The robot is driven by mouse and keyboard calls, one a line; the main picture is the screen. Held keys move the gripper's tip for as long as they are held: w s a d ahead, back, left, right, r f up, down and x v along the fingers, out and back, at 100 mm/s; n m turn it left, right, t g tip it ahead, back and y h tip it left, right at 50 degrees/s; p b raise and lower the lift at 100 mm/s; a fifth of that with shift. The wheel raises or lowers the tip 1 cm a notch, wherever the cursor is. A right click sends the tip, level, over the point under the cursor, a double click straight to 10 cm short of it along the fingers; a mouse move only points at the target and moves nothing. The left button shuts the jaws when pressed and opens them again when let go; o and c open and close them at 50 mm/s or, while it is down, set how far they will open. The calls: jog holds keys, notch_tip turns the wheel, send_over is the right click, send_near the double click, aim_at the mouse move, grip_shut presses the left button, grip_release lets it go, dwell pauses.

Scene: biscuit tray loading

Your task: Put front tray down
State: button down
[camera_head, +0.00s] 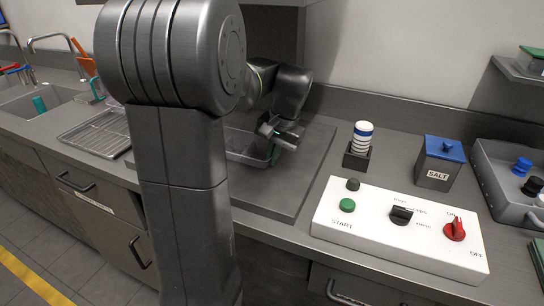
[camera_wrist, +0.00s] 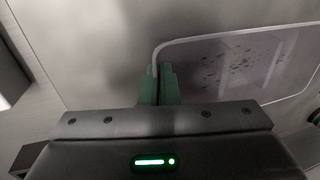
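The front tray is a clear, shallow tray (camera_head: 243,146) with rounded corners, partly hidden behind my arm in the head view. In the wrist view the tray (camera_wrist: 265,38) shows small dark specks on its floor. My gripper (camera_head: 274,144) is at the tray's right side. In the wrist view its green fingers (camera_wrist: 159,84) are close together, one on each side of the tray's left rim, shut on it. The tray is over the dark grey slab (camera_head: 285,203); I cannot tell whether it touches it.
A metal rack (camera_head: 100,134) lies left of my arm. To the right are a white control box (camera_head: 375,226), a holder with stacked white and blue discs (camera_head: 361,140), a blue-lidded salt box (camera_head: 440,163) and a grey bin (camera_head: 490,180). The slab's right part is clear.

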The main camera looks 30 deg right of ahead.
jog(key=shift+f, duration=0.2)
jog(key=c, duration=1.7)
grip_release()
jog(key=shift+r, duration=0.1)
jog(key=v, duration=0.7)
jog(key=shift+r+p, duration=0.3)
jog(key=shift+p, duration=0.15)
